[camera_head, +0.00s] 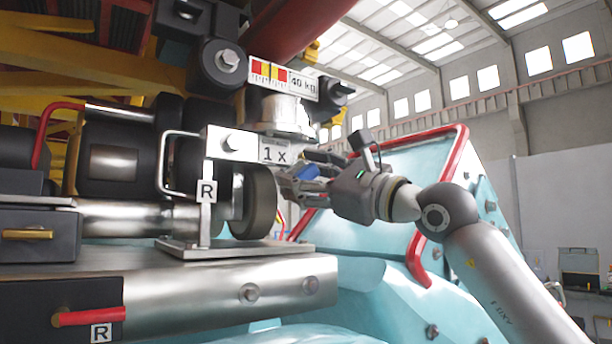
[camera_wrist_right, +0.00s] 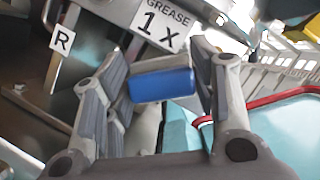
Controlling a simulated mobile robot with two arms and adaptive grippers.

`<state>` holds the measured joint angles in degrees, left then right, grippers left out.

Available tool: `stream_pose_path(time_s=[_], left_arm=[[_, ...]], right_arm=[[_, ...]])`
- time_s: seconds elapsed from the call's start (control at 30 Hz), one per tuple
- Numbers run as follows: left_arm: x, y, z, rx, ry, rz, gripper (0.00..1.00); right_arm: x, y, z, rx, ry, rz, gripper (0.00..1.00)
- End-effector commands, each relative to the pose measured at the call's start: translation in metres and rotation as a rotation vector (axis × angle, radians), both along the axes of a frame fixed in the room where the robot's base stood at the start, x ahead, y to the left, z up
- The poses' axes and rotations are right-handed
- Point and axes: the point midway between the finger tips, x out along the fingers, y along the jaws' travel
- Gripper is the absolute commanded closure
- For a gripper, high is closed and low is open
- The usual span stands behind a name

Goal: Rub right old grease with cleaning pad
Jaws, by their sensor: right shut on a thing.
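My right gripper (camera_head: 292,178) reaches in from the right, close to the metal bracket with the "1 x" plate (camera_head: 274,153). In the right wrist view my right gripper (camera_wrist_right: 162,64) is shut on the cleaning pad (camera_wrist_right: 162,86), a small block with a blue face and a grey back, held between the fingers. The pad also shows as a bit of blue in the head view (camera_head: 302,171). The plate reads "GREASE 1 X" in the wrist view (camera_wrist_right: 163,22). I cannot make out the old grease, nor whether the pad touches anything. My left gripper is not in view.
A dark wheel (camera_head: 262,202) and an "R" tag (camera_head: 207,191) sit by the bracket. A red rail (camera_head: 420,262) and turquoise car body (camera_head: 375,300) lie below and behind my right arm. A "40 kg" plate (camera_head: 303,84) hangs above. Open hall lies to the right.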

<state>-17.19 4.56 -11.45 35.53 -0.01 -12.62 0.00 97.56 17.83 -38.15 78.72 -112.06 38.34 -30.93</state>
Motion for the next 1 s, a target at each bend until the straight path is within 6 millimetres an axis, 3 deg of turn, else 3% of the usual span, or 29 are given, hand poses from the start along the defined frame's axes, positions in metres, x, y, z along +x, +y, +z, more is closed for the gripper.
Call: stream_pose_path(time_s=[1.0], left_arm=[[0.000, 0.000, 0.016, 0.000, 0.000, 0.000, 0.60]], right_arm=[[0.016, 0.005, 0.002, 0.000, 0.000, -0.001, 0.66]])
